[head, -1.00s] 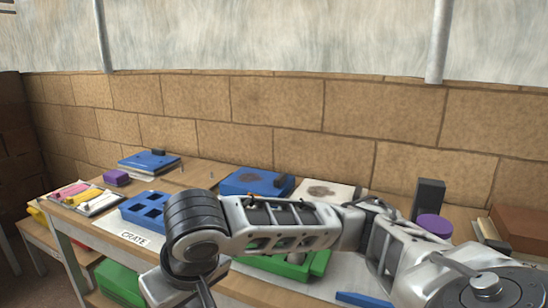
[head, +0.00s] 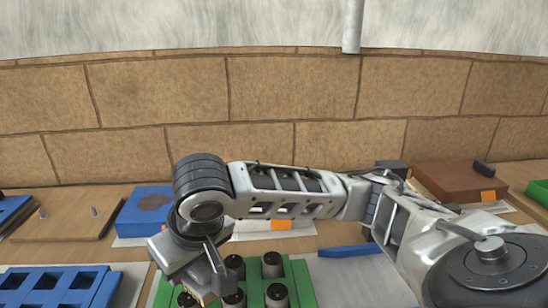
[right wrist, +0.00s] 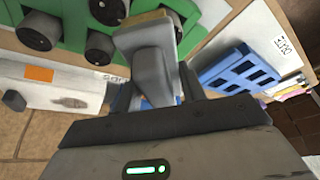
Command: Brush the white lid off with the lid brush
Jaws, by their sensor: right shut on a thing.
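The white lid (right wrist: 95,97) shows in the right wrist view, lying left of my gripper with a dark smudge on it. In the head view my right arm hides most of it; a strip (head: 250,226) shows below the arm. My right gripper (right wrist: 155,90) is shut on the lid brush (right wrist: 150,65), a grey handle with a tan edge at its far end. The brush is held apart from the white lid. In the head view my right gripper (head: 205,290) hangs by the green tray's left side. My left gripper is not in view.
The green tray (head: 304,285) holds several dark round plugs beneath my right gripper. A blue crate (head: 55,285) stands to its left. A smudged blue lid (head: 145,210) lies behind. A brown box (head: 460,180) stands back right. A blue strip (head: 348,250) lies right of the tray.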

